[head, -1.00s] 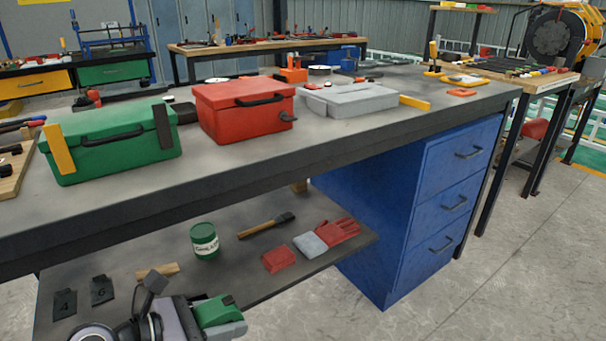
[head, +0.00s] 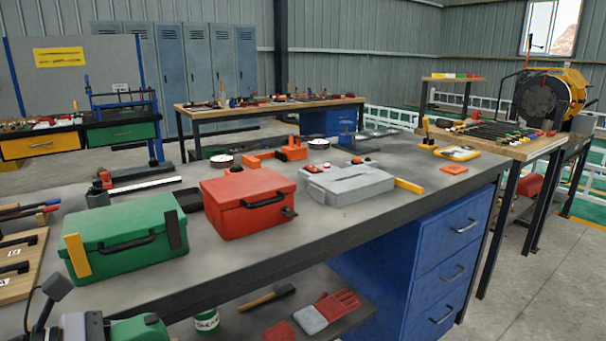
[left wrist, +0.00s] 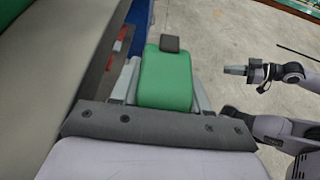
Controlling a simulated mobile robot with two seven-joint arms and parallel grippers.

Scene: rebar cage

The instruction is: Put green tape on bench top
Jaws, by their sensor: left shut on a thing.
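The green tape (head: 140,331), a green block with a dark tab, is at the bottom left of the head view. It also shows in the left wrist view (left wrist: 166,80). My left gripper (left wrist: 165,95) is shut on it, with a grey finger at each side. The tape is in front of the bench's near side. The bench top (head: 415,160) is a grey slab with boxes and tools on it. My right gripper (left wrist: 246,71) shows at the right of the left wrist view, over the floor and apart from the tape; its fingers are too small to judge.
A green box (head: 125,240), a red box (head: 245,210) and a grey case (head: 345,187) stand on the bench top. A wooden board (head: 22,265) lies at the left. Bare surface shows along the front edge and right of the grey case. Blue drawers (head: 450,245) stand below.

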